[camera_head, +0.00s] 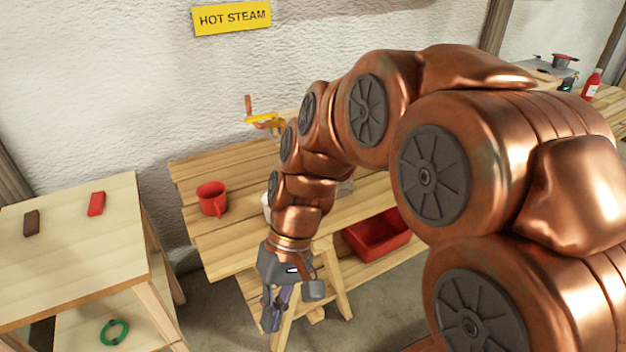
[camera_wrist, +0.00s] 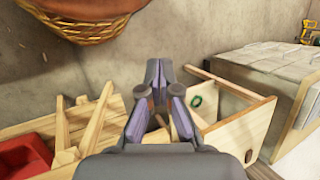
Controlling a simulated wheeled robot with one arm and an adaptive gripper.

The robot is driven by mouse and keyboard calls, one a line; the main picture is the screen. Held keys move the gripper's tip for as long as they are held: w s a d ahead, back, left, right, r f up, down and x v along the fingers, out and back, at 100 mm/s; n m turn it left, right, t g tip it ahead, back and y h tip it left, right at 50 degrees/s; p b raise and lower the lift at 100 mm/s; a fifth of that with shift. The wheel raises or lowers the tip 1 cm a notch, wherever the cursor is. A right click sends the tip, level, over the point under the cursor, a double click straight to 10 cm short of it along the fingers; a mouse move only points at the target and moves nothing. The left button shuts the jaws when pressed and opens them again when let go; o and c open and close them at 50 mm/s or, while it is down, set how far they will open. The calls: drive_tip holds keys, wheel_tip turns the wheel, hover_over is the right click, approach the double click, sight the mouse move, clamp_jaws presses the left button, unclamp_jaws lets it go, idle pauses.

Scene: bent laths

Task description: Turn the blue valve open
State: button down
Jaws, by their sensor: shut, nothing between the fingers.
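No blue valve shows in either view. My gripper (camera_head: 271,318) hangs in front of the slatted wooden table (camera_head: 229,238) in the head view, pointing down. In the wrist view my gripper (camera_wrist: 160,72) has its purple-grey fingers together, with nothing held. A yellow sign reading HOT STEAM (camera_head: 232,18) is on the white wall. A yellow thing with a brown upright part (camera_head: 262,119) shows near the wall below the sign; my arm covers part of that area.
A pale side table (camera_head: 75,250) at left holds a brown block (camera_head: 31,223) and a red block (camera_head: 96,204). A green ring (camera_head: 114,333) lies on its shelf. A wicker basket (camera_wrist: 85,22) hangs close.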

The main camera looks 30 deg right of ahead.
drive_tip(key=w+d+m+t+y+b, duration=0.2)
drive_tip(key=w+d+t+y, duration=0.3)
drive_tip(key=w, duration=0.5)
drive_tip(key=w+d+m+t+y+b, duration=0.2)
drive_tip(key=w+d+y, duration=0.1)
drive_tip(key=w+d, duration=0.5)
drive_tip(key=w+d+f+m+t+h+b, duration=0.1)
drive_tip(key=w+d+f+m+t, duration=0.3)
drive_tip(key=d, duration=0.7)
drive_tip(key=w+d+r+m+t+h+b, duration=0.1)
drive_tip(key=d+t, duration=0.5)
drive_tip(key=d, duration=0.5)
drive_tip(key=p+x, duration=0.1)
drive_tip(key=x, duration=0.8)
drive_tip(key=shift+w+a, duration=0.2)
drive_tip(key=shift+a+f+b, duration=0.15)
drive_tip(key=shift+b, duration=0.15)
